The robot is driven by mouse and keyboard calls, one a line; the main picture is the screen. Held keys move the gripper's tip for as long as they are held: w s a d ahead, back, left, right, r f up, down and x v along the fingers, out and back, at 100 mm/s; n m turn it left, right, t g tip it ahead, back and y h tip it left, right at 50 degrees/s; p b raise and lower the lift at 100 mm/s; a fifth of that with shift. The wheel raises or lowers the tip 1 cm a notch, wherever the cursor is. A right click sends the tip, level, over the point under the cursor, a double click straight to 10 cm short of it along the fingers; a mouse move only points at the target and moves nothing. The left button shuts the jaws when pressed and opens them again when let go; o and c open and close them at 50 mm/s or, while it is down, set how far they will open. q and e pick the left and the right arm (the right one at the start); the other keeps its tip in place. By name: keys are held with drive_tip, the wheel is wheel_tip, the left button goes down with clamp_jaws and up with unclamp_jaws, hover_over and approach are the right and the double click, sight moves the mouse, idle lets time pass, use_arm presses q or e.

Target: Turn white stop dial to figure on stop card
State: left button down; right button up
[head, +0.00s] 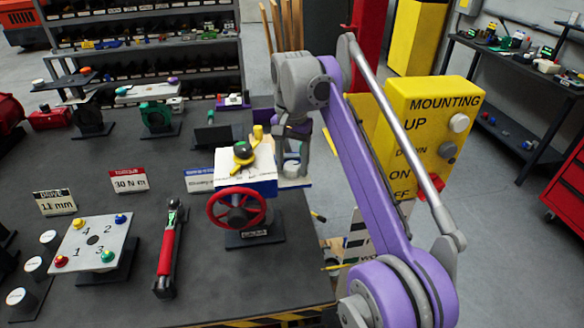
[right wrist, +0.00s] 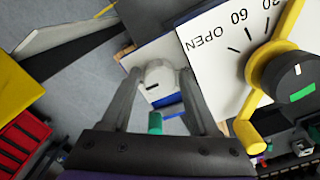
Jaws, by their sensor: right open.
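The valve actuator (head: 246,185) is a white-topped blue box on a dark stand, with a red handwheel (head: 237,208) in front. A yellow pointer with a dark, green-marked knob (right wrist: 287,78) sits on its printed scale, where OPEN, 60 and 30 show. The white stop dial (right wrist: 158,80), with a dark mark, is on the actuator's side. My right gripper (right wrist: 162,84) is open, its fingers on either side of the dial; I cannot tell whether they touch it. In the head view the right gripper (head: 292,160) is right of the actuator. A blue-and-white card (head: 199,181), unreadable, stands behind it. My left gripper is out of view.
A torque wrench with red handle (head: 167,245) lies left of the actuator. Near it stand a 30 N m card (head: 128,181), an 11 mm card (head: 55,203) and a numbered plate (head: 92,243). The table's right edge is close to the actuator.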

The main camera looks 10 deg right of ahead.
drive_tip(key=shift+f, duration=0.1)
clamp_jaws()
idle(0.3)
drive_tip(key=n+p, duration=0.1)
drive_tip(key=n, duration=0.3)
drive_tip(key=shift+p, duration=0.4)
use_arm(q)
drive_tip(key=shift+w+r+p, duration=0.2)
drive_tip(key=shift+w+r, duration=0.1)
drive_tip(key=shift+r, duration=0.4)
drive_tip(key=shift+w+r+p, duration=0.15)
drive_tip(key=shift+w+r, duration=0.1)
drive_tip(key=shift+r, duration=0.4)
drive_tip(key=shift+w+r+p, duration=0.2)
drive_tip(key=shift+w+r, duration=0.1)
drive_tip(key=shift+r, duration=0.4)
use_arm(e)
drive_tip(key=shift+n, duration=1.8)
drive_tip(key=shift+w, duration=0.1)
unclamp_jaws()
